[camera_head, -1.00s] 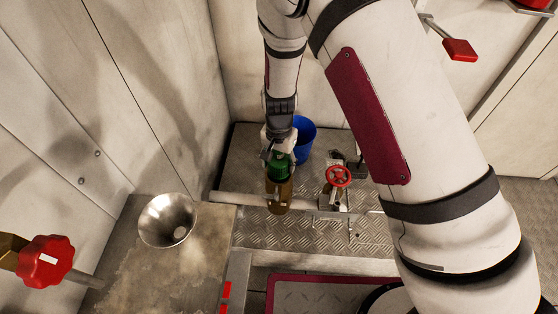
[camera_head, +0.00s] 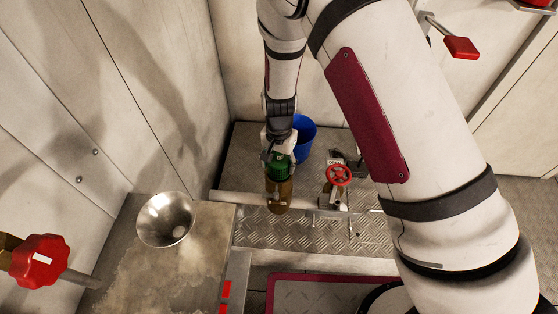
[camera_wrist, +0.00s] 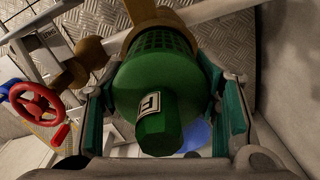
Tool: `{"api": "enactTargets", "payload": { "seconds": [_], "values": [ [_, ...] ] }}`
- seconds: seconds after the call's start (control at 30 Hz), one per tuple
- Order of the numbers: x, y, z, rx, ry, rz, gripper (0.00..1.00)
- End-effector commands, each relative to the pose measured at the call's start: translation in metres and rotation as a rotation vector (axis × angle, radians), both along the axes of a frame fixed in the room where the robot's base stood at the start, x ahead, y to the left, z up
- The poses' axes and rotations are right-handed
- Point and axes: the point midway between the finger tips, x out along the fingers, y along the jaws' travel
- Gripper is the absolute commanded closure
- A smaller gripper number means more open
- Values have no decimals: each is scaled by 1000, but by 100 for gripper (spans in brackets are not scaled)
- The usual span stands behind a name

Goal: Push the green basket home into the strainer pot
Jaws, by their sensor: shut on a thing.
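The green basket (camera_head: 279,167) is between the fingers of my gripper (camera_head: 279,158), at the top of the brown strainer pot (camera_head: 279,196). In the wrist view the basket (camera_wrist: 155,83) shows a round green cap with a labelled knob facing the camera and its mesh side beyond. One finger is on each side of it, and the gripper is shut on it. The pot's rim (camera_wrist: 157,20) shows behind the mesh. Part of the mesh is visible outside the pot. How deep the basket's lower end sits is hidden.
A blue bucket (camera_head: 304,137) stands just behind the gripper. A red handwheel valve (camera_head: 338,175) is to the right of the pot. A steel funnel (camera_head: 166,219) is on the bench (camera_head: 190,275) at left. A pale pipe (camera_head: 238,199) runs beside the pot.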

Motion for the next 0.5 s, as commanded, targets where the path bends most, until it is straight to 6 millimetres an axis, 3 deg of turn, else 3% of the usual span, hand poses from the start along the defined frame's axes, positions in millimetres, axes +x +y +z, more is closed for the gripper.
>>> {"api": "enactTargets", "payload": {
  "seconds": [0.5],
  "values": [
    [0, 0, -12, 0, 0, 0, 64]
  ]
}}
